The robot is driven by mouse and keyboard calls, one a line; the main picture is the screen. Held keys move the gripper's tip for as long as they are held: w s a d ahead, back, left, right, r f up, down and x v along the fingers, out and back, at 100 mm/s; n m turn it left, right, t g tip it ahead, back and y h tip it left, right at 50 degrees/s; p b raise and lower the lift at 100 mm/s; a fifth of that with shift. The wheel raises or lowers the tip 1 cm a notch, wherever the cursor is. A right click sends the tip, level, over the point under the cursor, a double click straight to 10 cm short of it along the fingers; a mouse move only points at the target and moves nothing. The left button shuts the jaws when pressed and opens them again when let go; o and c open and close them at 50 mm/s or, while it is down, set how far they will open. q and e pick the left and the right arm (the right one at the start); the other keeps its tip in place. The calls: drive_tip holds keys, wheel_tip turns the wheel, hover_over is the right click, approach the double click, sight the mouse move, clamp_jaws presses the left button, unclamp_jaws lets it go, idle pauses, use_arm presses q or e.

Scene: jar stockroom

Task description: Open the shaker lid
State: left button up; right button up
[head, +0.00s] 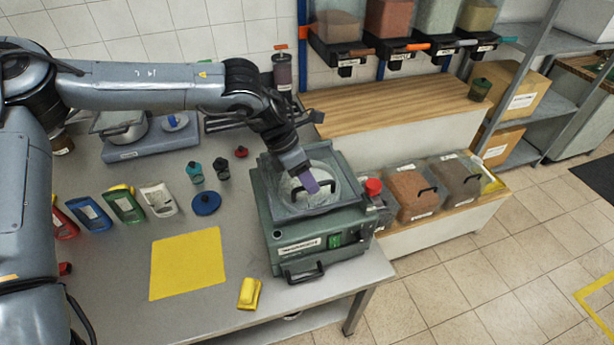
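The shaker is a dark green box-shaped machine (275,222) near the right edge of the metal table. Its lid (325,200), with a clear round window in a grey-green frame, lies flat over the top and looks closed. My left gripper (312,186) reaches in from the upper left and points down over the lid's window. Its purple fingertip part is at or just above the window; contact cannot be told. Whether its fingers are apart is not clear. The gripper hides part of the lid. My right gripper is out of view.
A red knob (373,187) sits at the shaker's right side, and a black handle (304,274) is on its front. A yellow mat (188,264) and a yellow object (249,294) lie in front. A dark tall container (282,70) stands behind.

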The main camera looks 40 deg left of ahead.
use_arm(q)
clamp_jaws()
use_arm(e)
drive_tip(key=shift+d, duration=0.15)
